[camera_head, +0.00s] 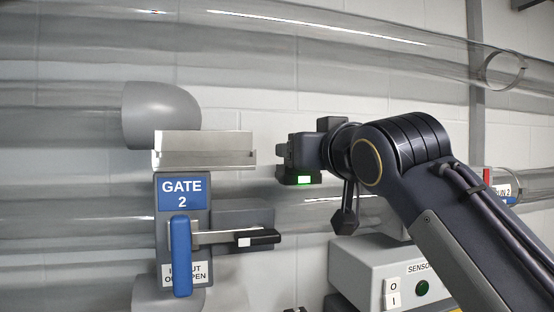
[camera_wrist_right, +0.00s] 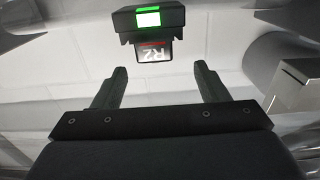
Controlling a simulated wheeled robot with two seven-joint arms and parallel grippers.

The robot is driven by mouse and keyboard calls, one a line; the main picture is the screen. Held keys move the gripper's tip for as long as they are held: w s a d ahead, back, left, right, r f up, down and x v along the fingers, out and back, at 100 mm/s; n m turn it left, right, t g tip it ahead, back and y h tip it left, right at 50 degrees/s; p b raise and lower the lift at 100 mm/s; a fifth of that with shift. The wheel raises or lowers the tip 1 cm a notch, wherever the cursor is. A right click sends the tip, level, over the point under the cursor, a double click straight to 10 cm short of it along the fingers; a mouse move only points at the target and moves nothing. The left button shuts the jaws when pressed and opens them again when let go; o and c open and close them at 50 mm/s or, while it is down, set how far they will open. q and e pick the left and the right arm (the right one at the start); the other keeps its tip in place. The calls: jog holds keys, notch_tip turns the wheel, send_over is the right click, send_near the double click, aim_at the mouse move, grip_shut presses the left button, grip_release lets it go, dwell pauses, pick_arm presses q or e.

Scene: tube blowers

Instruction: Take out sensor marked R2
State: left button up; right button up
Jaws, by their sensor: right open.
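The sensor marked R2 (camera_wrist_right: 150,22) is a dark block with a lit green window and a small R2 label below it, at the top middle of the right wrist view. In the head view its green light (camera_head: 304,180) shows just below the end of my right arm. My right gripper (camera_wrist_right: 160,76) is open, its two fingers apart and empty. The sensor sits ahead of the fingertips, between their lines, and not in their grasp. In the head view my gripper (camera_head: 297,152) is partly hidden by its own wrist. My left gripper is out of view.
Clear tubes (camera_head: 300,32) run across the wall above and behind my arm. A GATE 2 post (camera_head: 182,225) with a blue handle and a metal block stands left. A grey sensor switch box (camera_head: 372,270) with a green button is below my arm.

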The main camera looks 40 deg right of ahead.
jog(key=p+x, duration=0.1)
jog(key=x, duration=0.3)
jog(key=p+x, duration=0.1)
jog(key=x, duration=0.1)
jog(key=shift+w+d+p, duration=0.3)
jog(key=shift+d+p, duration=0.05)
jog(key=shift+d, duration=0.05)
jog(key=c, duration=1.1)
